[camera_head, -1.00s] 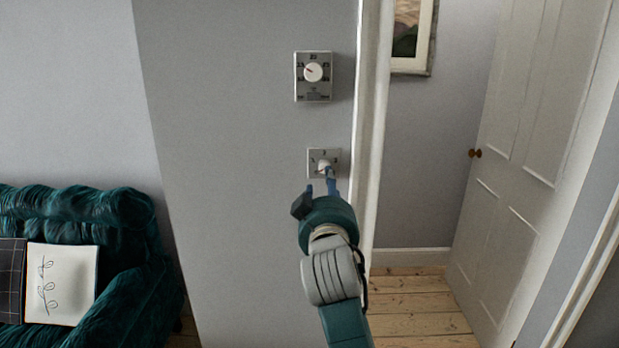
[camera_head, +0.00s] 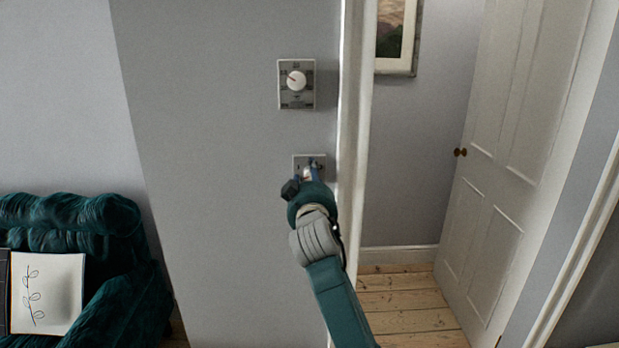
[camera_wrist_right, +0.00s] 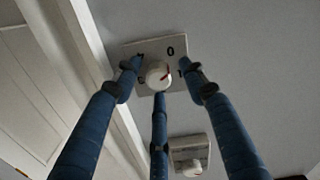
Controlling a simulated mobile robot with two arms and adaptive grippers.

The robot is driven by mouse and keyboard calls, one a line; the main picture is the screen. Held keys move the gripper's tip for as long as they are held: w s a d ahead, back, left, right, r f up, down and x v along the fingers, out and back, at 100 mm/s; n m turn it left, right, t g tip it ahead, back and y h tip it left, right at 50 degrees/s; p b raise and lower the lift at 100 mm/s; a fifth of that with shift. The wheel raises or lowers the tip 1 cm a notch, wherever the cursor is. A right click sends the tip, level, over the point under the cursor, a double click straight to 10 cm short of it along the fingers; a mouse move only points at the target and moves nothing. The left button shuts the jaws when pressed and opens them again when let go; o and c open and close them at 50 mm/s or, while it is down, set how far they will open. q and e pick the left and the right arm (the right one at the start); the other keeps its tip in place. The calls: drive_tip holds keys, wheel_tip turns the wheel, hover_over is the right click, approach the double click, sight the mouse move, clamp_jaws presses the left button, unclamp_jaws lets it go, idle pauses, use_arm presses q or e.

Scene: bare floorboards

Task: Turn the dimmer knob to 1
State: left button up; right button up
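The dimmer is a small light plate (camera_head: 298,161) low on the grey wall in the head view, largely hidden behind my right gripper (camera_head: 307,176). In the right wrist view the dimmer plate (camera_wrist_right: 176,47) shows a white round knob (camera_wrist_right: 158,75) with a red mark pointing toward the upper right, near a printed 0. The blue fingers of my right gripper (camera_wrist_right: 160,85) are spread around the knob, one on each side and one below. They look open; I cannot tell whether any finger touches the knob. My left gripper is not in view.
A thermostat-like plate with a white dial (camera_head: 296,81) is on the wall above the dimmer. A white door frame (camera_head: 350,130) stands just right of it, with an open white door (camera_head: 500,170) beyond. A green sofa (camera_head: 120,270) with a cushion (camera_head: 47,293) is at the lower left.

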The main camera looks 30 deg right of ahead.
clamp_jaws()
drive_tip(key=shift+m, duration=0.4)
drive_tip(key=shift+m+b, duration=0.6)
drive_tip(key=shift+m, duration=0.3)
drive_tip(key=m, duration=0.2)
drive_tip(key=shift+m+b, duration=0.3)
drive_tip(key=shift+r+m, duration=0.1)
drive_tip(key=shift+m, duration=2.1)
drive_tip(key=shift+o, duration=0.5)
unclamp_jaws()
